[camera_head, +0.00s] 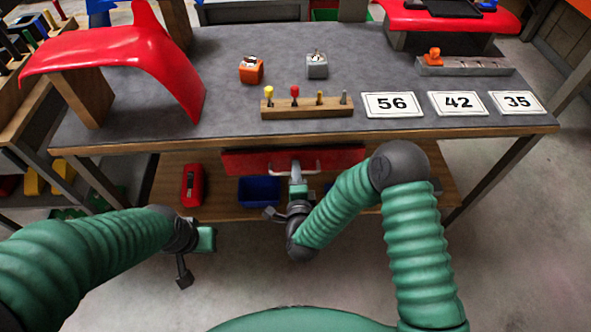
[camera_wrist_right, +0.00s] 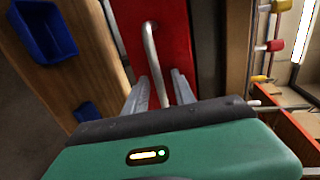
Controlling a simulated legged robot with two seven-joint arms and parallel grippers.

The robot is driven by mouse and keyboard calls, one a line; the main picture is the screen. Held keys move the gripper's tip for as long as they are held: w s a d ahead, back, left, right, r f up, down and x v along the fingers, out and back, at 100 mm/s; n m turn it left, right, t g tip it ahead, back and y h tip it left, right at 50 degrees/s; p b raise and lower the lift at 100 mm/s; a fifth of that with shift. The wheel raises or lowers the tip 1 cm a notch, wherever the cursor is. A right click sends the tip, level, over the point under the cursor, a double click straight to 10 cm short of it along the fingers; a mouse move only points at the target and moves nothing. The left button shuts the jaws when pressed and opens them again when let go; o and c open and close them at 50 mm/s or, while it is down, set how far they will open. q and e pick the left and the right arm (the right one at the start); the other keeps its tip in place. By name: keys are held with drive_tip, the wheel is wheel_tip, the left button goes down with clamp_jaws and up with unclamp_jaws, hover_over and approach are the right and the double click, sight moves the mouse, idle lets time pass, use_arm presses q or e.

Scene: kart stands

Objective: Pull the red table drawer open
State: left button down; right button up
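The red drawer (camera_head: 240,163) hangs under the front edge of the grey-topped table (camera_head: 210,125). Its red front also fills the upper middle of the right wrist view (camera_wrist_right: 174,35). A pale bar handle (camera_head: 314,166) is on the front; it shows in the right wrist view too (camera_wrist_right: 149,45). My right gripper (camera_head: 296,170) is at the handle. In the right wrist view its two fingers (camera_wrist_right: 162,92) stand apart, with the handle bar running between them; contact is unclear. My left gripper (camera_head: 193,255) is away from the drawer, lower left, with nothing visible in it.
A lower wooden shelf (camera_head: 220,205) holds a red tool (camera_head: 192,185) and a blue bin (camera_head: 259,190). On the tabletop are a rack of screwdrivers (camera_head: 308,110), number cards (camera_head: 393,104), two small blocks and a red kart part (camera_head: 140,50). Table legs stand at both sides.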

drive_tip(key=shift+f, duration=0.1)
clamp_jaws()
drive_tip(key=shift+f, duration=0.1)
idle(1.0)
